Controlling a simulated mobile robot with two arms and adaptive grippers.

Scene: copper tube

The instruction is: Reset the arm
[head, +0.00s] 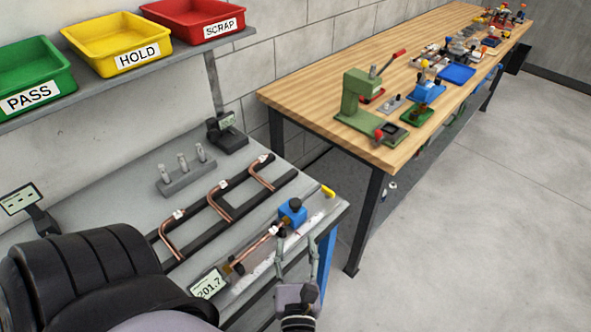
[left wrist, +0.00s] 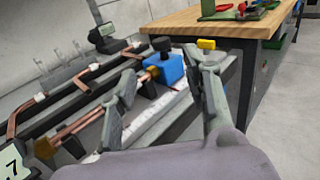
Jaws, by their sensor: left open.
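My left gripper (head: 296,238) is open and empty in the head view, at the front right edge of the grey bench (head: 139,172). Its two fingers stand apart in the left wrist view (left wrist: 160,64), with the blue block (left wrist: 171,69) visible beyond and between them. In the head view the blue block (head: 292,211) sits at the right end of a measuring fixture. A copper tube (head: 258,246) lies in this fixture, left of my fingers. A display (head: 208,284) reading about 201.7 stands at its near end. My right gripper is not in view.
Several bent copper tubes (head: 221,203) rest on a dark rack. A grey holder (head: 187,180) with pegs stands behind. Green, yellow and red bins (head: 193,20) line the shelf above. A wooden workbench (head: 290,90) with a green press (head: 357,98) stands at right. Floor right of my gripper is clear.

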